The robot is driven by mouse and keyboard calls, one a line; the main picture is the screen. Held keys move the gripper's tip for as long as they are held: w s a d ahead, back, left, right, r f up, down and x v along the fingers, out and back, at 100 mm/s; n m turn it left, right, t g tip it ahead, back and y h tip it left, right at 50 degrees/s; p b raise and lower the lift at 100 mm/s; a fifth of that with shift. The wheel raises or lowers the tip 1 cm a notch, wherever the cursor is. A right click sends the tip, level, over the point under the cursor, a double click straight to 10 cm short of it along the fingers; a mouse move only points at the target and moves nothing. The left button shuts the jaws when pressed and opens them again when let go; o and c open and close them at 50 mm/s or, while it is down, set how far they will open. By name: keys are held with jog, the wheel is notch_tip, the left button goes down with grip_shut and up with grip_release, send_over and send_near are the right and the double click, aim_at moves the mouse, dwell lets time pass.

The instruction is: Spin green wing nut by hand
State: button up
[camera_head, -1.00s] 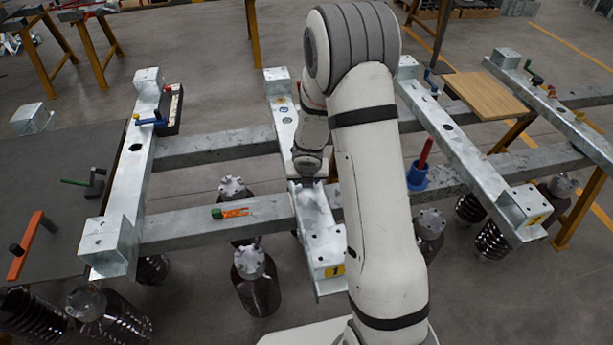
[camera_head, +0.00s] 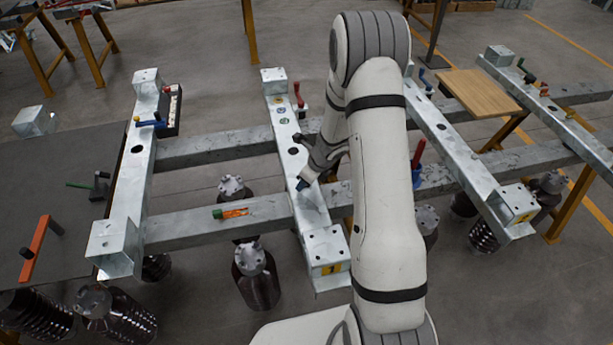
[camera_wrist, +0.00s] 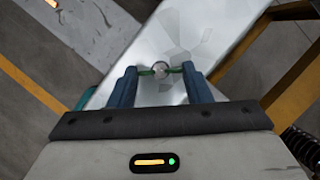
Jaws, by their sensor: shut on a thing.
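The green wing nut (camera_wrist: 146,72) shows in the wrist view as a thin green wing on each side of a round silver bolt end (camera_wrist: 160,68). It stands on the pale galvanized beam (camera_wrist: 215,35). My gripper (camera_wrist: 159,76) has its two blue fingers at the outer ends of the wings, one on each side, shut on the nut. In the head view my gripper (camera_head: 303,184) is low at the middle galvanized beam (camera_head: 312,215). The nut cannot be made out there.
A grey cross rail (camera_head: 185,226) carries a green-and-orange item (camera_head: 232,212) left of my gripper. A red-handled tool (camera_head: 299,95) stands at the beam's far end. A wooden board (camera_head: 480,92) lies at the right.

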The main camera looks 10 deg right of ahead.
jog(key=n, duration=0.2)
jog(key=n+g+y+p, duration=0.1)
jog(key=n, duration=0.1)
jog(key=shift+w+d+n, duration=0.1)
jog(key=shift+w+n, duration=0.05)
jog(key=shift+n, duration=0.15)
jog(key=n+g, duration=0.1)
jog(key=n, duration=0.2)
jog(key=shift+w+f+n+g+y, duration=0.1)
jog(key=shift+w+n+g+y, duration=0.05)
jog(key=shift+n+g+y, duration=0.2)
jog(key=n+g+b, duration=0.1)
jog(key=n+g, duration=0.1)
jog(key=n, duration=0.2)
jog(key=shift+w+n, duration=0.1)
jog(key=shift+n, duration=0.15)
jog(key=shift+w+n+g+h+b, duration=0.1)
jog(key=shift+n+g+h+b, duration=0.25)
jog(key=shift+n, duration=0.9)
jog(key=shift+w+n+g+h+b, duration=0.15)
jog(key=shift+n+g+h, duration=0.25)
jog(key=shift+n, duration=0.85)
jog(key=shift+s, duration=0.15)
jog(key=o, duration=1)
